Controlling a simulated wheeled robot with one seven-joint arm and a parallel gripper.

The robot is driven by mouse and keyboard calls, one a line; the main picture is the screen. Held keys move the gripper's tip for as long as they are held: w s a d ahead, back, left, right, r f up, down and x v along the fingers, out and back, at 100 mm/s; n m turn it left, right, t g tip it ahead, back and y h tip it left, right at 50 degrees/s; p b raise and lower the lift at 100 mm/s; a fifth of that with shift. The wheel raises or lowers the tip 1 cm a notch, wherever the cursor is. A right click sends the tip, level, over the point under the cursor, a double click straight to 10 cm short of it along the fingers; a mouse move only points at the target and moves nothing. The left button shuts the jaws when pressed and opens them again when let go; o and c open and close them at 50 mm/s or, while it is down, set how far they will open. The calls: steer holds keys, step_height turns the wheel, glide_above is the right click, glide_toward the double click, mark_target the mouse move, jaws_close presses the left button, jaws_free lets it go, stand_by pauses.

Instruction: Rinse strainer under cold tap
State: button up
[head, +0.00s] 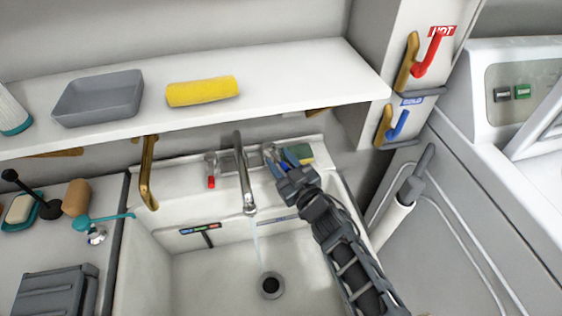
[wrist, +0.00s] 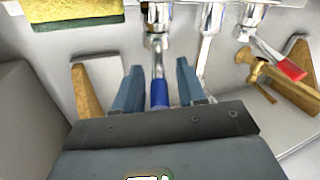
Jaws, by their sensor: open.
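My gripper (head: 283,163) is over the back right of the sink, at the blue-handled cold tap. In the wrist view, the blue tap handle (wrist: 159,93) lies between the two open fingers of my gripper (wrist: 160,82), with gaps at both sides. A thin stream of water falls from the curved metal spout (head: 243,172) towards the drain (head: 271,285). A small teal-handled item with a metal head (head: 96,236), which looks like the strainer, lies on the counter left of the sink. Nothing is held.
The red-handled hot tap (head: 211,182) is left of the spout. A sponge (head: 299,154) sits at the sink's back right. A shelf (head: 300,80) with a grey tray (head: 99,97) and yellow cloth (head: 202,91) overhangs the back.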

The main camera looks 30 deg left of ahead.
steer(key=shift+d, duration=0.15)
steer(key=p+v, duration=0.3)
steer(key=v, duration=0.4)
steer(key=shift+s+d, duration=0.15)
steer(key=shift+d, duration=0.1)
stand_by(0.4)
steer(key=shift+s, duration=0.1)
